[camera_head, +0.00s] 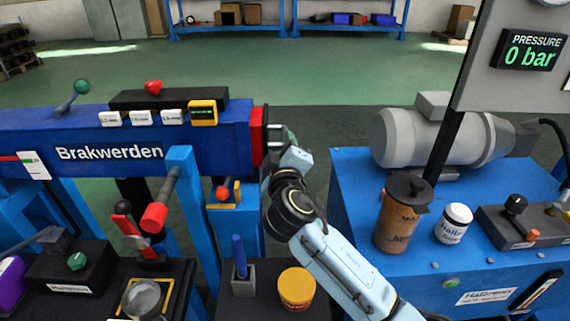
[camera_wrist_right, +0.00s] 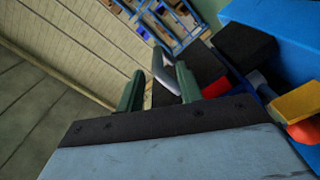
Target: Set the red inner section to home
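The blue boom (camera_head: 75,139) marked "Brakwerden" lies level across the left of the head view. The red inner section (camera_head: 257,137) shows as a short red end at its right tip, with grey and black parts beyond it. My right gripper (camera_head: 283,138) is at this tip, just right of the red end. In the right wrist view my green fingers (camera_wrist_right: 158,88) are apart. A grey metal piece (camera_wrist_right: 165,73) shows between or just beyond them; contact cannot be told. Red (camera_wrist_right: 216,87) shows right of the fingers. My left gripper is out of view.
A red-tipped lever (camera_head: 155,215) and blue uprights (camera_head: 186,190) stand before the boom. The blue bench (camera_head: 355,185) at right carries a motor (camera_head: 438,137), brown canister (camera_head: 400,212) and white jar (camera_head: 454,223). The display (camera_head: 530,52) reads 0 bar.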

